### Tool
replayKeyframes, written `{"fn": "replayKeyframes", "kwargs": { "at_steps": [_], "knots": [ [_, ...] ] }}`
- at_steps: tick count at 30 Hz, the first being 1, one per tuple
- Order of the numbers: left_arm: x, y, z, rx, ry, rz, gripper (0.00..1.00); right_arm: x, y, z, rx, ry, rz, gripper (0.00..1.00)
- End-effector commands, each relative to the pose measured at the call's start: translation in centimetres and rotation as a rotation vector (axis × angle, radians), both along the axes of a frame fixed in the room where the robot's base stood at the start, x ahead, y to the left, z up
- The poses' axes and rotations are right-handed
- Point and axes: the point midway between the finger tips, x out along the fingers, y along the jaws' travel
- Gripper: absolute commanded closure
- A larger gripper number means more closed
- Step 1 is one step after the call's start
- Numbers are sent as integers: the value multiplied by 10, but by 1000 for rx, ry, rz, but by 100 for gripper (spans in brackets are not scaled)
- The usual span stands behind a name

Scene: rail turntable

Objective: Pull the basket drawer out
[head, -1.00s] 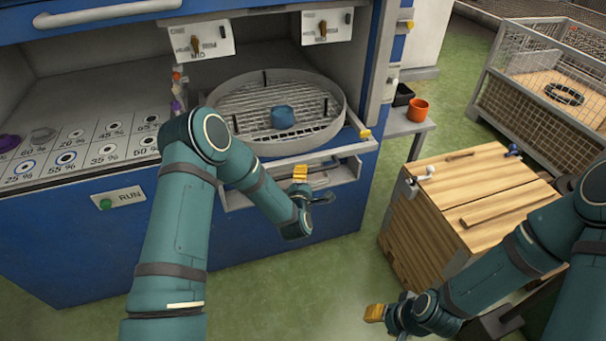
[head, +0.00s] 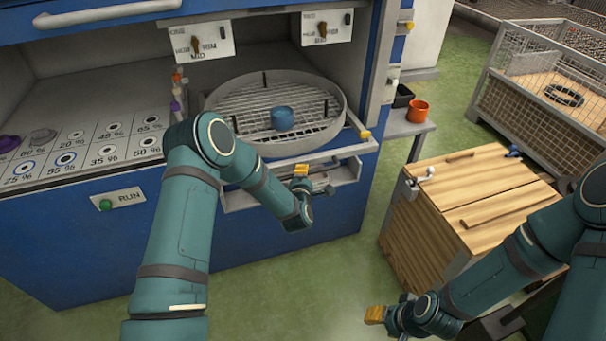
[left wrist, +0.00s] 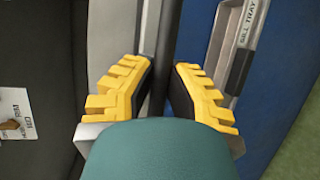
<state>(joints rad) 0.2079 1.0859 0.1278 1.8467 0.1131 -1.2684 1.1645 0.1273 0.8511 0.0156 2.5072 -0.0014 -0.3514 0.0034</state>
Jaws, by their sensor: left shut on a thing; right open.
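The basket drawer is a round grey wire basket (head: 338,101) inside the blue machine, with a blue cup (head: 283,118) on its mesh. It sits behind the machine's front edge. My left gripper (head: 312,178) is at the front below the basket. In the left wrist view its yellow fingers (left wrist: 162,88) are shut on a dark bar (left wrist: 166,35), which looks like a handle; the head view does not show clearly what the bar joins. My right gripper (head: 378,314) is open and empty, low in front of the wooden cabinet.
A grey tray front labelled sill tray (left wrist: 238,45) lies close beside the left fingers. A wooden cabinet (head: 480,205) stands right of the machine, with a mesh crate (head: 540,115) behind. An orange pot (head: 417,111) stands on a side shelf. Green floor between machine and cabinet is clear.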

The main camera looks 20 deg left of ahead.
Motion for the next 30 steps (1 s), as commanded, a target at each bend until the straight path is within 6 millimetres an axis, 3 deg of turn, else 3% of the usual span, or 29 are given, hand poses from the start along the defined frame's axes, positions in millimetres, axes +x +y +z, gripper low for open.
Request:
{"fn": "replayKeyframes", "kwargs": {
  "at_steps": [15, 26, 27, 29, 30],
  "knots": [
    [-82, -58, -3, -3, 5, -8, 100, 5, -1, -25, -3, -11, -2, 54],
    [-86, -59, -1, -1, 3, -4, 100, 5, -1, -25, -3, -12, -2, 54],
    [-86, -59, -1, -1, 3, -4, 78, 5, -1, -25, -3, -12, -2, 54],
    [-86, -59, -1, -1, 2, -4, 57, 5, -1, -25, -3, -12, -2, 54],
    [-86, -59, -1, -1, 3, -3, 54, 5, -1, -25, -3, -12, -2, 54]
  ]
}}
